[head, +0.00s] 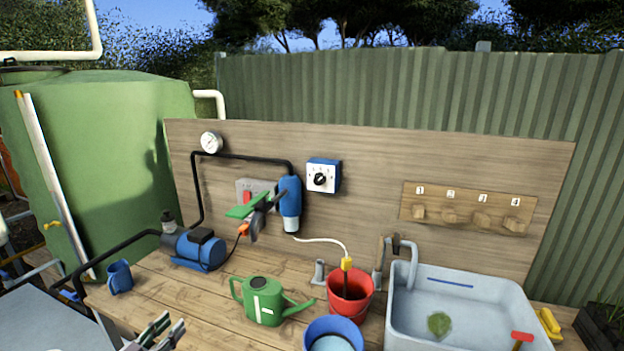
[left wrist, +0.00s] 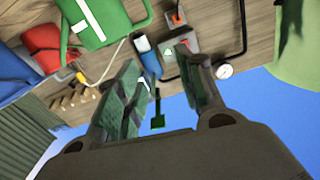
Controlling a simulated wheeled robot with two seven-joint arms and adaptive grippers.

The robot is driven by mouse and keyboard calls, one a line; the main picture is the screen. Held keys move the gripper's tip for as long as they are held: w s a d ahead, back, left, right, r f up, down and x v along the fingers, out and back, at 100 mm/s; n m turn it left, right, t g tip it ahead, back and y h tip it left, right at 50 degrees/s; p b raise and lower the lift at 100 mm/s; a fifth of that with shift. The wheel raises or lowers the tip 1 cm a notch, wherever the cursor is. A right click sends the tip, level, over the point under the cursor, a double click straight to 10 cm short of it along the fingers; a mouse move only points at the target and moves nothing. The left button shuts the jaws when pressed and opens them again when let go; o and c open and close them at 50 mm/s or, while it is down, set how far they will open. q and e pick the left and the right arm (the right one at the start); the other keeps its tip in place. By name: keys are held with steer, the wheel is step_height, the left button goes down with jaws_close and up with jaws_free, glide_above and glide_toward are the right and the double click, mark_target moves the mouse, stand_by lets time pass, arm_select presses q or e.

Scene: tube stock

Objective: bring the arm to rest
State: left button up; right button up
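My left gripper (head: 160,333) shows at the bottom left of the head view, low in front of the bench. In the left wrist view its two fingers (left wrist: 165,90) stand apart with nothing held between them. The arm behind it is mostly cut off by the picture's edge. My right gripper is in neither view.
A green watering can (head: 265,301), blue mug (head: 120,277), blue pump (head: 195,250), red bucket (head: 350,306) and blue bucket (head: 333,345) stand on the wooden bench (head: 190,297). A grey sink (head: 465,275) is at right. A switch box (left wrist: 183,42) is on the backboard.

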arm_select(q)
steer(key=s+a+f+m+g+y, duration=0.1)
steer(key=s+a+f+g+y, duration=0.2)
steer(key=a+f, duration=0.6)
steer(key=s+a+f+g+y, duration=0.15)
steer(key=a+f+y, duration=0.35)
steer(key=f, duration=0.6)
steer(key=s+a+f+n+g+y, duration=0.1)
steer(key=s+a+f+g, duration=0.2)
steer(key=s+f, duration=0.65)
steer(key=s+a+f+g, duration=0.2)
steer(key=s+f, duration=0.6)
steer(key=f, duration=0.2)
steer(key=s+d+f+n+g+p, duration=0.1)
steer(key=s+d+f+g, duration=0.1)
steer(key=s+d+f, duration=0.45)
steer(key=s+d+f+g+h+p, duration=0.1)
steer(key=s+f+g, duration=0.15)
steer(key=s, duration=0.75)
steer(key=s+d+f+n+g+p, duration=0.1)
steer(key=s+d+f, duration=0.3)
steer(key=s+f, duration=0.3)
steer(key=s+d+g+h+p, duration=0.1)
steer(key=s+d+h+p, duration=0.1)
steer(key=d, duration=1.7)
steer(key=shift+s+d+r+n+p, duration=0.3)
steer(key=shift+s+d+r+p, duration=0.05)
steer(key=shift+s, duration=0.3)
